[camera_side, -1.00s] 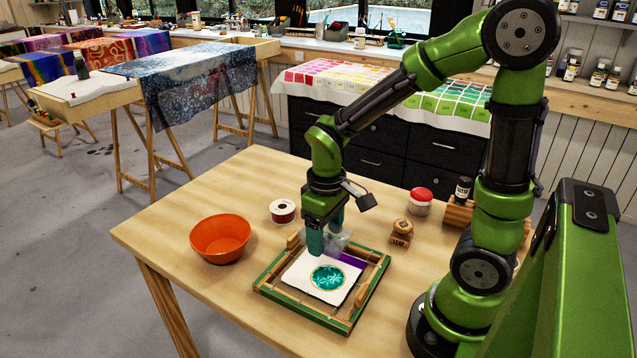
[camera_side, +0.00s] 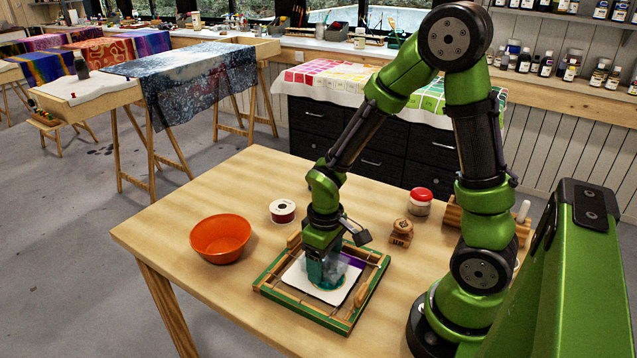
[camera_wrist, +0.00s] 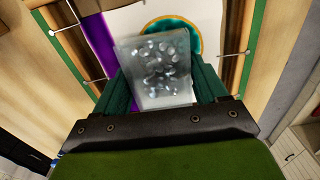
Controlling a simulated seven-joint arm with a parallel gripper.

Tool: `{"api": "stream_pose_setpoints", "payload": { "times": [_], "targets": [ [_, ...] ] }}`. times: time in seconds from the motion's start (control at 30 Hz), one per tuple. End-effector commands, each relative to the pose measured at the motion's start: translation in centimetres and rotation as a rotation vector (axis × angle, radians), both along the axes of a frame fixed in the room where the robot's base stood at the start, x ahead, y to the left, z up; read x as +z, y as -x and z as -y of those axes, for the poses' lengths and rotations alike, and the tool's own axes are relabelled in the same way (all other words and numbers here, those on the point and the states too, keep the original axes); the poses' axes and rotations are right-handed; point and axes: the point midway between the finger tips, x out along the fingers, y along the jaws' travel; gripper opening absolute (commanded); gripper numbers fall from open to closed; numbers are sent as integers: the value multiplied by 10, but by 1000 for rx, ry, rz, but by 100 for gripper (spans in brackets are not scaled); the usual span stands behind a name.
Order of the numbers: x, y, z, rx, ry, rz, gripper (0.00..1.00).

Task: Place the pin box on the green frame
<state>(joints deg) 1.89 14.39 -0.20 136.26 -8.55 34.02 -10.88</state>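The pin box (camera_wrist: 157,65) is a small clear box with silvery pins inside. In the wrist view it sits between the two green fingers of my gripper (camera_wrist: 163,90), which look closed on its sides. In the side view my gripper (camera_side: 325,275) is low over the green frame (camera_side: 291,313), and the pin box (camera_side: 346,268) shows only partly beside the fingers. The frame lies flat on the table with white cloth stretched inside it. A teal round motif (camera_wrist: 173,33) on the cloth is partly covered. I cannot tell whether the box touches the cloth.
An orange bowl (camera_side: 221,240) and a ribbon spool (camera_side: 283,211) stand left of the frame. Wooden stamps (camera_side: 401,232), a red-lidded jar (camera_side: 420,202) and a wooden rack (camera_side: 452,215) stand to the right. The table (camera_side: 190,205) is clear at the back left.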

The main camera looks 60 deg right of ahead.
Motion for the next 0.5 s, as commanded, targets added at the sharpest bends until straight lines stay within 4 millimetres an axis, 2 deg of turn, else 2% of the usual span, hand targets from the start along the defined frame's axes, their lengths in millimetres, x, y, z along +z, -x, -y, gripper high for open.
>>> {"api": "stream_pose_setpoints", "payload": {
  "times": [0.03, 0.13, 0.5],
  "targets": [
    [0, 0, 0, 0, 0, 0, 81],
    [0, 0, 0, 0, 0, 0, 96],
    [7, -1, 0, 0, 0, 3, 96]
  ]
}}
